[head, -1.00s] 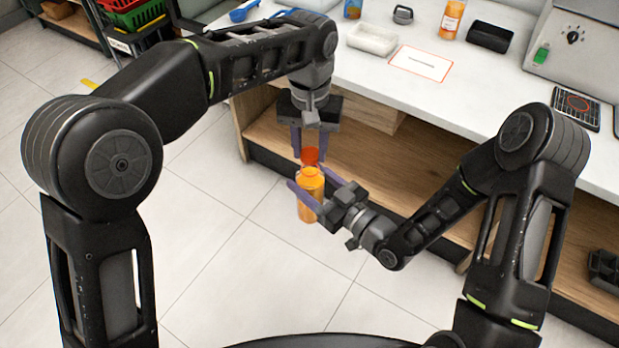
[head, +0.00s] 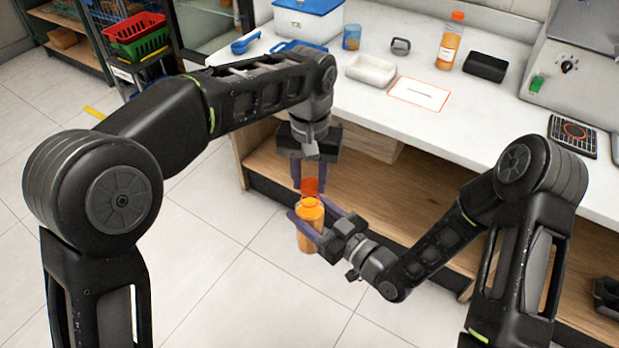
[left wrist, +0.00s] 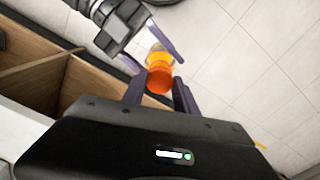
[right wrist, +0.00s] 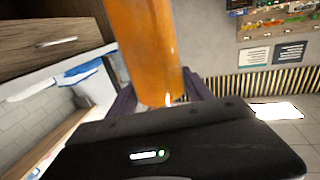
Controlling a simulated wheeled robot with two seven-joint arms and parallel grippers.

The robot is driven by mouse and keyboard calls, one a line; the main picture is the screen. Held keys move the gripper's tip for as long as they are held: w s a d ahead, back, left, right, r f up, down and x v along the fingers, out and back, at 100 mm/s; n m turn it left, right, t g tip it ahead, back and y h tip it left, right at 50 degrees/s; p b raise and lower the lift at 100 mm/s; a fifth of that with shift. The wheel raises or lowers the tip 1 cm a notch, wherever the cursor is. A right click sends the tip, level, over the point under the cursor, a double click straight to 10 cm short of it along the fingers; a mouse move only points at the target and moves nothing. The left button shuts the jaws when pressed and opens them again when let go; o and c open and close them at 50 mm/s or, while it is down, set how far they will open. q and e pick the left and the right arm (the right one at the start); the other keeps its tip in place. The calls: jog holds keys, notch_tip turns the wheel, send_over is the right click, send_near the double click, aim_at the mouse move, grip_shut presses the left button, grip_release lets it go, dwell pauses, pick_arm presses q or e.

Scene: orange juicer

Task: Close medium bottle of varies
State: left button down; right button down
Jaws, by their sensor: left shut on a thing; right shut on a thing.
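The medium bottle is orange (head: 309,238) and stands about upright in my right gripper (head: 316,220), which is shut around its side. The bottle fills the upper middle of the right wrist view (right wrist: 145,50). A red-orange cap (head: 312,186) is held by my left gripper (head: 311,181), shut on it, directly over the bottle's neck. In the left wrist view the cap (left wrist: 159,83) lies between my left fingers and the bottle (left wrist: 159,57) shows beyond it. Whether the cap touches the neck or is slightly apart, I cannot tell.
Both grippers are in front of the white counter (head: 480,135), over the open floor. On the counter are a white tray (head: 370,70), a red-edged sheet (head: 420,93), a black container (head: 486,68) and another orange bottle (head: 449,45). An open wooden shelf (head: 390,195) is below.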

aim_at(309, 185)
pick_arm(q)
jog(key=shift+f, duration=0.9)
jog(key=shift+f, duration=0.6)
dwell(0.3)
